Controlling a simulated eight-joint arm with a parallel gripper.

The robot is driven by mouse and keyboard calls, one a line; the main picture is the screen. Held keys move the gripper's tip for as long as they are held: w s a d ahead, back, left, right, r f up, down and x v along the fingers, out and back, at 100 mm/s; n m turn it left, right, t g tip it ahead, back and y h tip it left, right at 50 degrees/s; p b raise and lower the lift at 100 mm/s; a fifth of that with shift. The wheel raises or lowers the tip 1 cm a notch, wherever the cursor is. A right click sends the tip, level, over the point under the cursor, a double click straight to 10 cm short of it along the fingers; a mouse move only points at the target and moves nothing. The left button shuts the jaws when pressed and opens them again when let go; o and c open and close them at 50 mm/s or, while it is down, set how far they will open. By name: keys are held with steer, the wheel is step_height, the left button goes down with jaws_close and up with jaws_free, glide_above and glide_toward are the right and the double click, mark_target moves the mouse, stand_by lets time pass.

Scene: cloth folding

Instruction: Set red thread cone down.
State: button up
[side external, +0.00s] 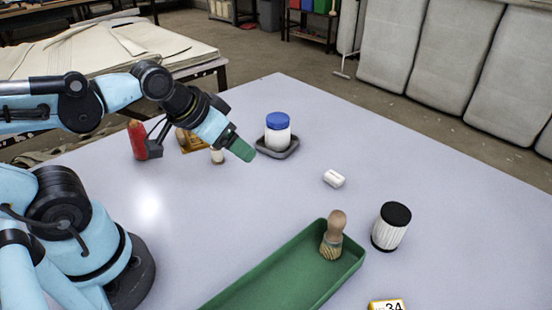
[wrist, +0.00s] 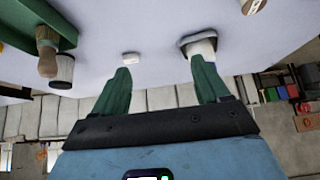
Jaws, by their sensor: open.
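The red thread cone (side external: 138,143) stands upright on the pale table, with a tan top. A dark part of my wrist hides some of its right side. My gripper (side external: 243,150) has green fingers and is in the air to the right of the cone, apart from it. In the wrist view the fingers (wrist: 160,76) are spread with nothing between them. The cone is not visible in the wrist view.
A blue-lidded white jar (side external: 278,135) on a grey tray (side external: 290,152) stands just right of my gripper. A white block (side external: 334,178), a black-lidded jar (side external: 391,227) and a green tray (side external: 265,275) with a wooden-handled brush (side external: 333,235) are nearer. The table's middle is clear.

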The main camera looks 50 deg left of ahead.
steer(key=shift+a, duration=0.15)
steer(key=m+g+y, duration=0.9)
steer(key=g+y, duration=0.1)
steer(key=g, duration=0.6)
glide_toward(137, 123)
steer(key=x, duration=0.4)
steer(key=shift+a+f, duration=0.15)
steer(key=shift+m, duration=0.3)
steer(key=shift+x, duration=3.45)
jaws_close()
